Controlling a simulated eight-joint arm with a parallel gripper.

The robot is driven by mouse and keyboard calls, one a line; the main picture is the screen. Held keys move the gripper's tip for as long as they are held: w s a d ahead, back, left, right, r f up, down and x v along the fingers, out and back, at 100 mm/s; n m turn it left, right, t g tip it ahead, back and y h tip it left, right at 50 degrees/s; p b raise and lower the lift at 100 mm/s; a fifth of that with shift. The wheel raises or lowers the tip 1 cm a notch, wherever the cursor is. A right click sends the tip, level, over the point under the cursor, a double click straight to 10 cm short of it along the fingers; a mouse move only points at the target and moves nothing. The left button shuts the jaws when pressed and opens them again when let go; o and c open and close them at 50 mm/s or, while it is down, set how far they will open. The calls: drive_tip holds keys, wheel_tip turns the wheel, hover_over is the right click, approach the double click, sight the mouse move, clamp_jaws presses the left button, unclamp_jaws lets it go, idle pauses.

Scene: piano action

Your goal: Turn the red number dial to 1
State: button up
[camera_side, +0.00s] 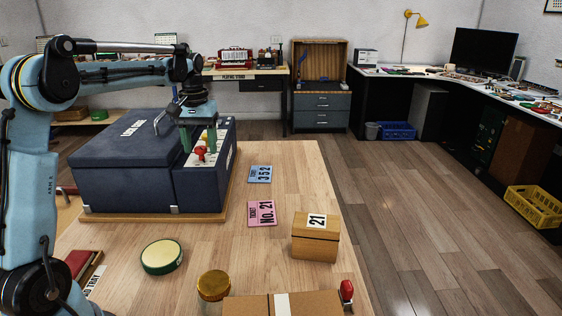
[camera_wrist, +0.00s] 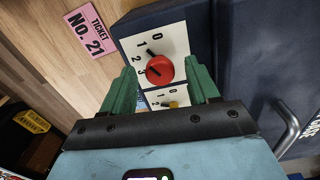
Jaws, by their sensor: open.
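The red number dial (camera_side: 200,153) sits on a white panel on top of the dark blue case (camera_side: 125,165). In the wrist view the red dial (camera_wrist: 160,69) has the printed numbers 0, 1, 2 and 3 around its upper left side. A dark mark shows on its left part, but I cannot tell surely which number it points at. My gripper (camera_side: 199,146) is open above the panel, its green fingers on either side of the dial. In the wrist view my gripper (camera_wrist: 162,80) has the dial between its fingertips, with no clear contact.
A yellow dial (camera_wrist: 173,104) with its own numbers lies close to the red one. On the table are a pink ticket (camera_side: 261,213), a blue ticket (camera_side: 260,174), a wooden box labelled 21 (camera_side: 315,245), a round tin (camera_side: 162,257) and a gold-lidded jar (camera_side: 213,287).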

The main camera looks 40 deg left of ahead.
sight(202, 148)
wheel_tip(202, 148, up, 12)
idle(0.6)
drive_tip(key=s+d+f+m+t, duration=0.2)
drive_tip(key=d, duration=0.5)
drive_tip(key=s+d+f+m+t, duration=0.1)
drive_tip(key=d+f+m+t, duration=0.1)
drive_tip(key=d, duration=0.5)
drive_tip(key=s+d+f+m+t, duration=0.3)
drive_tip(key=s+d+f, duration=0.5)
drive_tip(key=f, duration=0.3)
drive_tip(key=shift+s+d+m, duration=0.2)
drive_tip(key=shift+s+m, duration=0.1)
drive_tip(key=shift+m, duration=0.2)
drive_tip(key=shift+c, duration=0.2)
